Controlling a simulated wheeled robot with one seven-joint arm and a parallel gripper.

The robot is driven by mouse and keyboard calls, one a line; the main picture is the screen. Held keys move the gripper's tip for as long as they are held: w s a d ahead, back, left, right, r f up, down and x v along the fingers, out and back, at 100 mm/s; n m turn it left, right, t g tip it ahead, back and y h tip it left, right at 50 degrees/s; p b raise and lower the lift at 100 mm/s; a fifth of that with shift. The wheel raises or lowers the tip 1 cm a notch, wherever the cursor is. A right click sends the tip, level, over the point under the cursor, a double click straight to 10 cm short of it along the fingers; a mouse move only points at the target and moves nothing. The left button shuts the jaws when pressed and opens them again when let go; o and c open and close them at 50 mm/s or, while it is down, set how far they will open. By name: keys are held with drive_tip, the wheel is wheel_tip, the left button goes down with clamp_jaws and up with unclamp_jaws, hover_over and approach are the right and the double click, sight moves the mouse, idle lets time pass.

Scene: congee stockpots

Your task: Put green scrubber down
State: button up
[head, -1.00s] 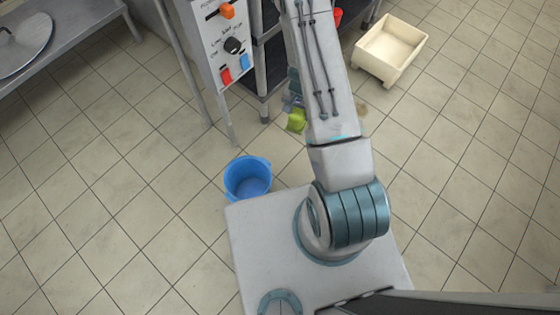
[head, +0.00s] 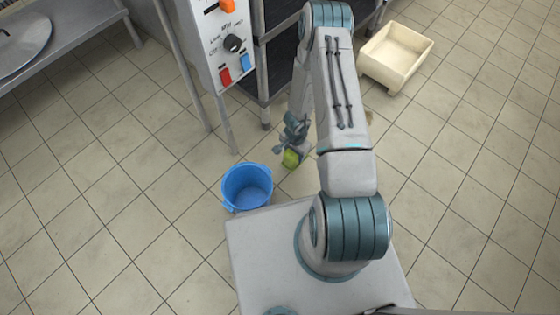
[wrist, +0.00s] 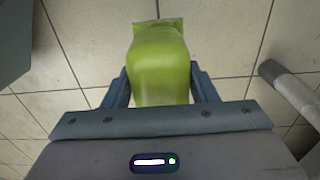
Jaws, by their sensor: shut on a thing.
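The green scrubber (head: 291,159) hangs from my gripper (head: 287,150) in the head view, to the right of the blue bucket. In the wrist view the scrubber (wrist: 160,68) is a yellow-green block between the two fingers of my gripper (wrist: 160,90), which is shut on it. Floor tiles show behind and beyond it. From the head view I cannot tell exactly how high it is above the floor.
An empty blue bucket (head: 247,187) stands on the tiled floor beside my base. A control panel (head: 228,45) on legs and a dark shelf rack (head: 278,70) stand behind. A cream tub (head: 396,55) is at the upper right. Floor at left is clear.

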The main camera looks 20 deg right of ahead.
drive_tip(key=a+f+b, duration=0.1)
drive_tip(key=f, duration=0.1)
drive_tip(key=w+a+f+b, duration=0.1)
drive_tip(key=a+f, duration=0.1)
drive_tip(key=f, duration=0.1)
drive_tip(key=w+a+f+b, duration=0.1)
drive_tip(key=a+f, duration=0.1)
drive_tip(key=shift+w+f, duration=0.25)
drive_tip(key=shift+r, duration=0.1)
drive_tip(key=o, duration=0.7)
drive_tip(key=shift+f+b, duration=0.2)
drive_tip(key=shift+b, duration=0.1)
drive_tip(key=o, duration=0.4)
drive_tip(key=shift+r, duration=0.2)
